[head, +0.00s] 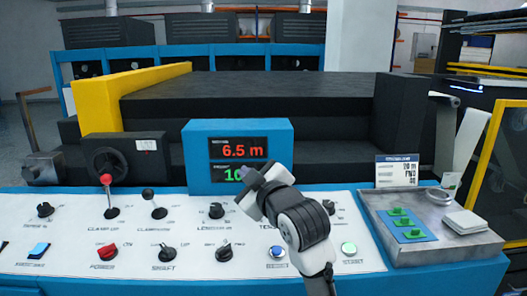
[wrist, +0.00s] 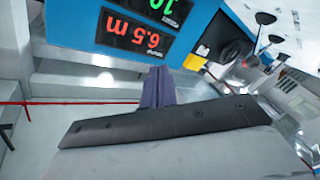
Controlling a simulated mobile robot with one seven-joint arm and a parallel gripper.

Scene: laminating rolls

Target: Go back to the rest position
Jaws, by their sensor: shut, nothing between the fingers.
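My gripper (head: 258,180) is in the middle of the head view, raised above the white control panel (head: 130,232) and in front of the blue display box (head: 200,130). Its fingers are together with nothing between them. My arm comes up from the lower right and hides part of the panel and of the green readout. In the wrist view my purple-grey fingers (wrist: 157,88) are shut, and the display box (wrist: 90,22) stands beyond them, turned in the picture and reading 6.5 m.
The panel carries several knobs and levers, among them a red power knob (head: 107,251), a red-topped lever (head: 108,195) and a lit green button (head: 349,248). A metal tray (head: 455,248) with green pieces stands at right. A black machine bed (head: 270,88) lies behind.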

